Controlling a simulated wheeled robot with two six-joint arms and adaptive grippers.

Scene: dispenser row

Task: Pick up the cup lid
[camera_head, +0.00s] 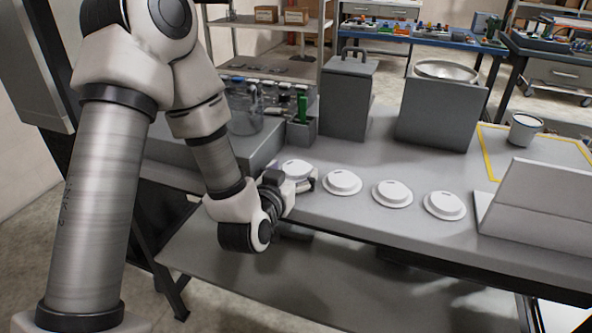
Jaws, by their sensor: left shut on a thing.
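Several white cup lids lie in a row on the grey table. My left gripper (300,185) is at the leftmost cup lid (295,168), near the table's front edge, and is shut on it. The gripper hides part of that lid's near side. I cannot tell whether this lid is lifted off the table. The other lids, a second lid (342,183), a third lid (392,194) and a fourth lid (444,205), lie flat to the right. My right gripper is not in view.
Behind the lids stand a grey box with a handle (346,98) and a dispenser with a round bowl (437,110). A cup (524,129) stands in a yellow-marked area at the right. A grey slanted panel (540,205) stands at the front right. A clear container (244,115) is at the left.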

